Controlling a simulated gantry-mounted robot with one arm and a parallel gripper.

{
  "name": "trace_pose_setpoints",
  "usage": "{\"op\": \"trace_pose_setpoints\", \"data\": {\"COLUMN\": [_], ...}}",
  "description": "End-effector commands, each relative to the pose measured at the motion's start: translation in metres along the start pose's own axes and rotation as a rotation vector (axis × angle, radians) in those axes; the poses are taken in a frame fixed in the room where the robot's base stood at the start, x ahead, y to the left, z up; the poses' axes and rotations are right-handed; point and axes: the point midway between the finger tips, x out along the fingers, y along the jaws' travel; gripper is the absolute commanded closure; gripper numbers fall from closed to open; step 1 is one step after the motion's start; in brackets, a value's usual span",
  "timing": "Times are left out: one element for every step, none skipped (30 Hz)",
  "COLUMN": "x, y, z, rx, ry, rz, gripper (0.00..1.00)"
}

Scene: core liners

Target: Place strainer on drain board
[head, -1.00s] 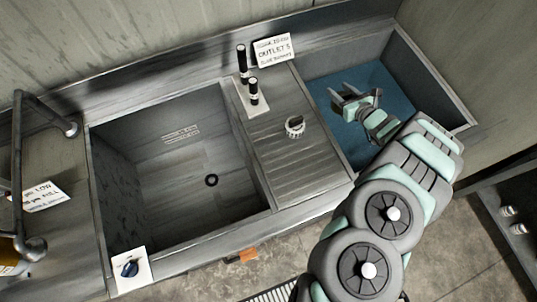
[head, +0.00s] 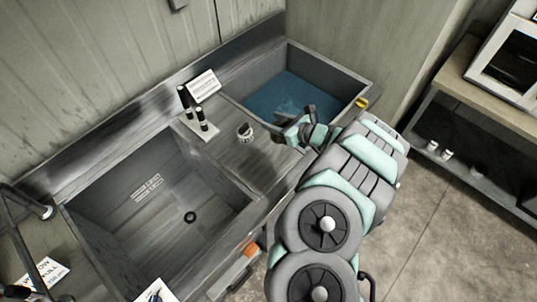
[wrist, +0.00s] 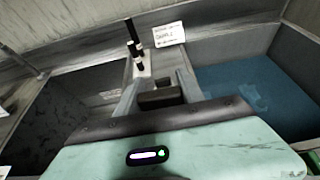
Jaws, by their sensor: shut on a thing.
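The drain board (head: 262,160) is the grey ribbed surface between the two basins. My gripper (head: 290,128) is above the edge between the drain board and the right basin. In the wrist view, my gripper (wrist: 158,92) is shut, with a dark block between its fingers, over the drain board. I take the held thing to be the strainer, but its shape is mostly hidden. A small round pale piece with a dark top (head: 245,132) sits on the drain board, left of my gripper; I cannot tell what it is.
Two black-handled taps (head: 194,112) and a white sign (head: 203,87) stand behind the drain board. The right basin (head: 335,77) holds blue water. The left basin (head: 150,225) is empty around its drain hole. A yellow piece (head: 361,103) is on the right basin's rim.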

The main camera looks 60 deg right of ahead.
Motion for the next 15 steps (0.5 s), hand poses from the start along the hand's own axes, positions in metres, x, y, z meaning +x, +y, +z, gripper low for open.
{"op": "trace_pose_setpoints", "data": {"x": [0.004, 0.006, 0.009, 0.010, 0.012, 0.015, 0.017, 0.018, 0.020, 0.022, 0.024, 0.026, 0.028, 0.029, 0.031], "y": [0.000, 0.000, 0.001, 0.001, 0.001, 0.001, 0.002, 0.001, 0.000, 0.000, 0.001, 0.001, 0.002, 0.001, -0.001], "z": [-0.018, -0.024, -0.027, -0.031, -0.036, -0.042, -0.045, -0.048, -0.054, -0.059, -0.063, -0.068, -0.072, -0.077, -0.082], "rx": [0.004, 0.005, 0.001, 0.000, 0.002, 0.002, 0.001, 0.000, -0.001, -0.001, -0.001, 0.000, 0.001, 0.000, -0.002], "ry": [0.007, 0.007, 0.008, 0.009, 0.009, 0.009, 0.006, 0.003, 0.006, 0.007, 0.006, 0.005, 0.004, 0.006, 0.007], "rz": [0.001, 0.000, 0.001, 0.000, -0.001, 0.001, 0.002, 0.001, -0.001, 0.000, 0.001, 0.001, 0.001, 0.001, -0.002], "gripper": [0.99, 0.99, 0.99, 0.99, 0.99, 0.99, 0.99, 0.99, 0.99, 0.99, 0.99, 0.99, 0.99, 0.99, 0.99]}}
